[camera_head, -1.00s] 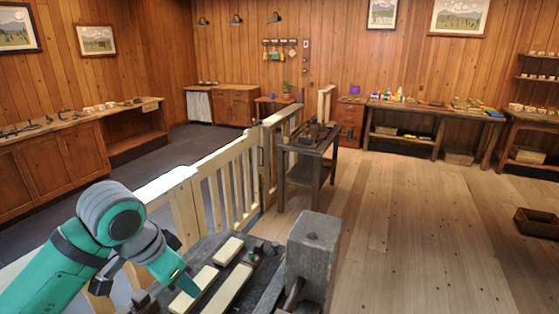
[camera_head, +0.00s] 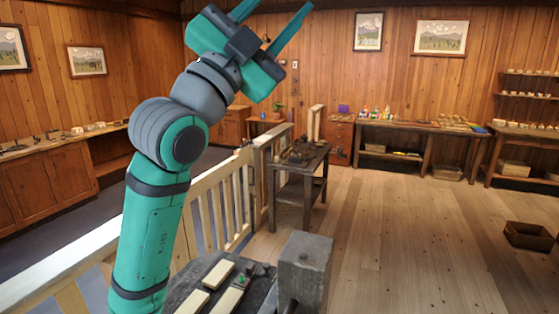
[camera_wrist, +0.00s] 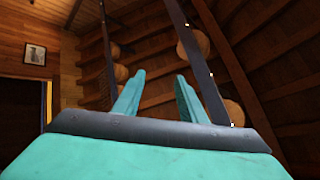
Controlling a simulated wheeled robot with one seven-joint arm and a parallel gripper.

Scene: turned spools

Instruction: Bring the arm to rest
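My gripper (camera_head: 275,28) is raised high in the upper middle of the head view, pointing up and to the right. Its two teal fingers are spread apart with nothing between them. In the wrist view the fingers (camera_wrist: 155,95) also stand apart and empty, with the roof beams and wall behind them. My gripper is well clear of the bench below and touches nothing.
A dark bench (camera_head: 190,274) with pale wooden blocks (camera_head: 206,273) and a grey block-like machine part (camera_head: 303,262) is at the bottom. A pale railing (camera_head: 225,205) runs beside it. A small dark table (camera_head: 300,165) stands beyond. Open wooden floor (camera_head: 410,230) lies to the right.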

